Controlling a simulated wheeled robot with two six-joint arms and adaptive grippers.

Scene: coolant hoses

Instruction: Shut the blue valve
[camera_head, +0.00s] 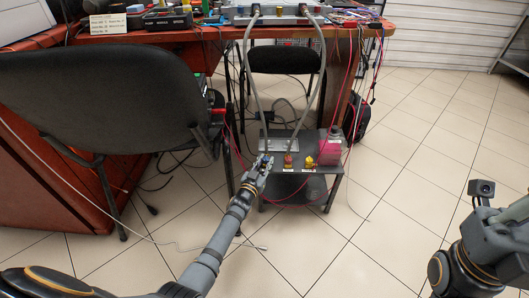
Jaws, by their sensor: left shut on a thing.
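My left gripper (264,162) reaches in from the lower left to the left end of the small dark stand. It is shut on the blue valve, which is mostly hidden by the fingers, so its handle angle cannot be told. To its right on the stand are a red valve (288,160) and a yellow valve (309,162), each with a small label in front. My right arm shows at the right edge, but its gripper is not in view.
The dark stand (322,186) has a pink container (330,150) at its right. Grey hoses (247,80) run up to equipment on the red desk (200,38). A black chair (100,95) stands at left. Red cables hang nearby. The tiled floor (430,130) at right is clear.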

